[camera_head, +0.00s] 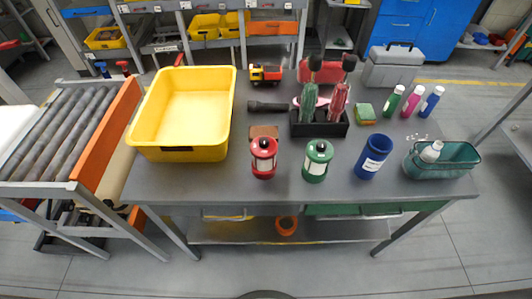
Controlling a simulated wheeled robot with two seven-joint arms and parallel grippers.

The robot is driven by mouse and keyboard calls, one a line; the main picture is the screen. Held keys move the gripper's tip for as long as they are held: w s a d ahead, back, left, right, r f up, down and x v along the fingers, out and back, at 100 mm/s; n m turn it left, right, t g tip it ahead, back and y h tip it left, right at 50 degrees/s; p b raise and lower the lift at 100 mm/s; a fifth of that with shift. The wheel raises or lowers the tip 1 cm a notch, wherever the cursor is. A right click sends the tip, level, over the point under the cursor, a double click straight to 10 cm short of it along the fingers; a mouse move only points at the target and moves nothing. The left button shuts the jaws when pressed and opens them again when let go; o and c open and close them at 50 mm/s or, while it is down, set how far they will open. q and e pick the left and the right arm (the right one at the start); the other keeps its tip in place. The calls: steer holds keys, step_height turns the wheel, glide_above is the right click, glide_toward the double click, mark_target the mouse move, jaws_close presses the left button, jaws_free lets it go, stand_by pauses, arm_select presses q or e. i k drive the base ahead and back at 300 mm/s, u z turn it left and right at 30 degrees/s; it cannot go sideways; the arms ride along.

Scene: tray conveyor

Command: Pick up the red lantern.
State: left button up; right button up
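The red lantern (263,157) stands upright near the front edge of the grey table, left of its middle. It has a red base, a red top and a pale middle section. A green lantern (317,160) of like shape stands a little to its right, apart from it. A small brown block (264,131) sits just behind the red lantern and is partly hidden by it. Neither of my grippers shows in the head view.
A yellow bin (178,153) stands left of the red lantern. A blue cup (373,157) and a teal basket (412,164) stand to the right. A black holder (318,129) with tools is behind. A roller conveyor (62,133) is at the left. The table's front strip is clear.

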mark_target(264, 162)
steer(key=u, duration=3.05)
steer(key=k, duration=1.85)
steer(key=z, duration=2.5)
